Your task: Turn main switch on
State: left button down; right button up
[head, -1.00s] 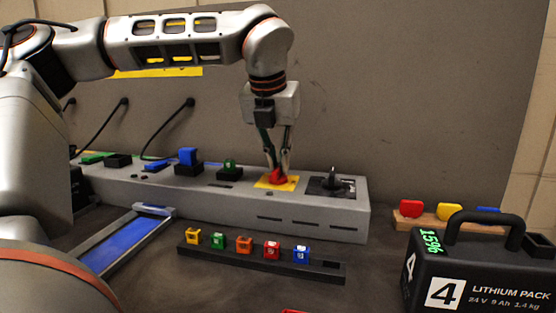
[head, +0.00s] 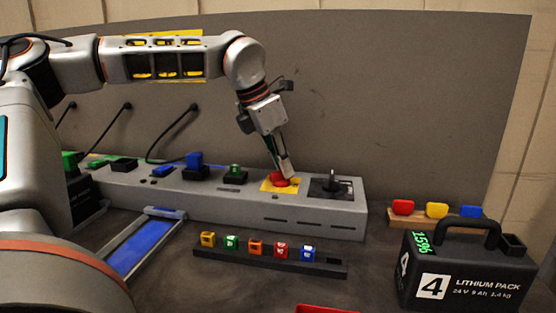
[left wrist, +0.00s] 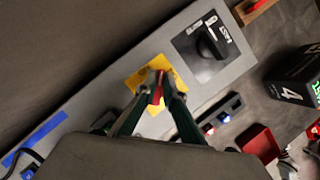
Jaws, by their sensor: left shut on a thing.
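The red rotary switch (head: 281,182) sits on a yellow plate (head: 266,187) on top of the long grey console (head: 235,203). My left gripper (head: 284,172) reaches it from above, tilted, with its wrist up and to the left of its fingertips. In the left wrist view, the fingers (left wrist: 158,90) are closed around the red handle (left wrist: 158,94), over the yellow plate (left wrist: 141,80). The fingers partly hide the switch, and I cannot read its position. My right gripper is not in view.
A black knob (head: 331,181) on a dark plate stands just right of the switch. Plugs, including a blue one (head: 194,160), stand left on the console. A strip of coloured blocks (head: 270,255) lies in front. A lithium pack (head: 465,270) stands at right.

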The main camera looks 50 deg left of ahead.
pick_arm(q)
jog(key=m+h, duration=0.1)
jog(key=m, duration=0.3)
jog(key=shift+m+g+h+p, duration=0.3)
jog(key=shift+h+p, duration=0.1)
jog(key=shift+s+d+f+m+g+h, duration=0.1)
jog(key=shift+m+g+h, duration=0.2)
jog(key=shift+m, duration=0.6)
jog(key=shift+d+m+g+h, duration=0.1)
jog(key=shift+m+g+h, duration=0.15)
jog(key=shift+m, duration=0.65)
jog(key=c, duration=2.1)
grip_release()
jog(key=shift+c, duration=0.2)
jog(key=v, duration=1.2)
